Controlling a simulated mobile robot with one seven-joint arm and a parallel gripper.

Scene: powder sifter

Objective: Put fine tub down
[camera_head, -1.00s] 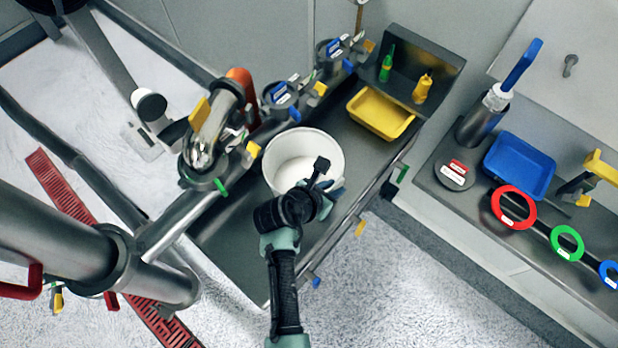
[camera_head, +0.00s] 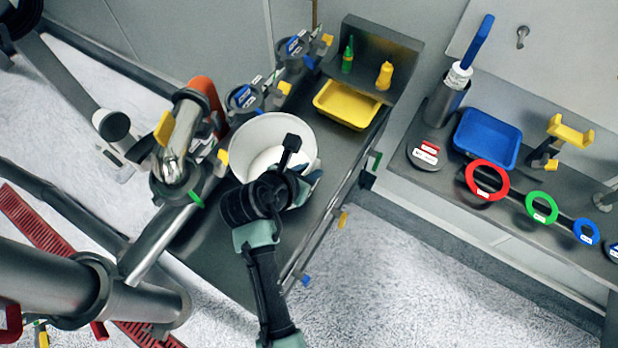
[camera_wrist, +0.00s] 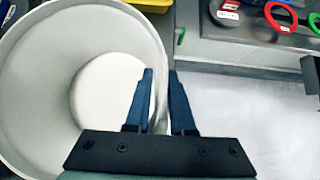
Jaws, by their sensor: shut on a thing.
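The white round tub (camera_head: 274,140) is over the dark metal bench in the head view, open end up. In the wrist view the tub (camera_wrist: 40,90) fills the left half, with a paler white disc at its bottom. My gripper (camera_wrist: 160,85) is shut on the tub's wall, one blue finger inside and one outside. In the head view my gripper (camera_head: 298,180) is at the tub's lower right edge, partly hidden by my wrist. I cannot tell whether the tub's base touches the bench.
The bench (camera_head: 222,262) has free room at its front. A yellow tray (camera_head: 347,104) lies behind the tub, with green (camera_head: 347,55) and yellow bottles (camera_head: 384,76) beyond. Pipework with an orange part (camera_head: 207,95) stands close left. A blue tray (camera_head: 487,138) and coloured rings lie on the right bench.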

